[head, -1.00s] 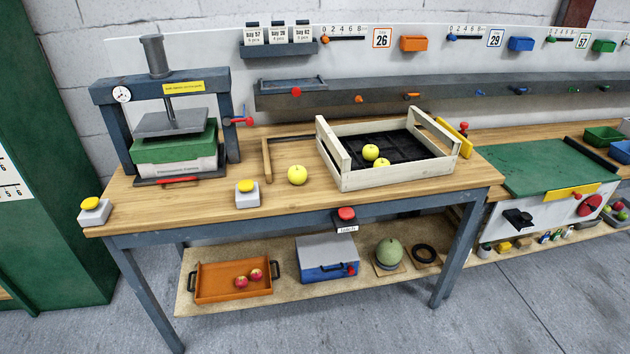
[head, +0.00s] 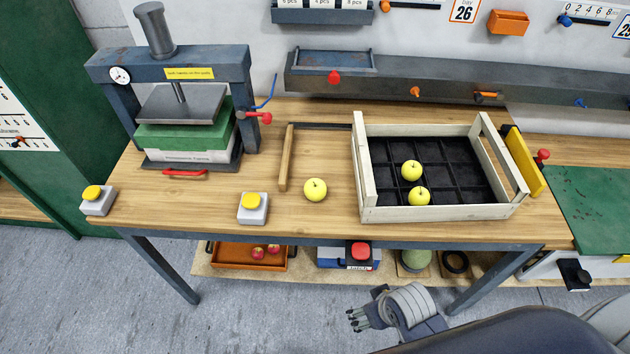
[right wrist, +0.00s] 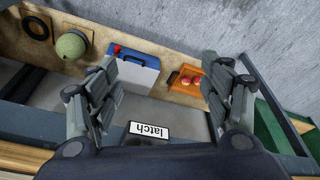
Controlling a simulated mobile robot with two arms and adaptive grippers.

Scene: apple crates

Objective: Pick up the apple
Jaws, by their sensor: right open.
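A yellow apple (head: 315,190) lies alone on the wooden tabletop, left of the crate. The pale wooden crate (head: 440,214) has a black divided insert and holds two more yellow apples, one farther back (head: 411,170) and one nearer the front (head: 419,196). Two red apples (head: 266,249) lie in the orange tray on the lower shelf; they also show in the right wrist view (right wrist: 191,80). My right gripper (head: 354,318) is in front of the table, below its top and apart from every apple. Its fingers are spread and empty in the right wrist view (right wrist: 160,85). My left gripper is not in view.
A press (head: 180,100) stands at the table's left. Button boxes with yellow tops stand at the left corner (head: 98,201) and front edge (head: 253,208). A wooden bar (head: 286,158) lies behind the loose apple. A red button (head: 361,251) sits under the front edge.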

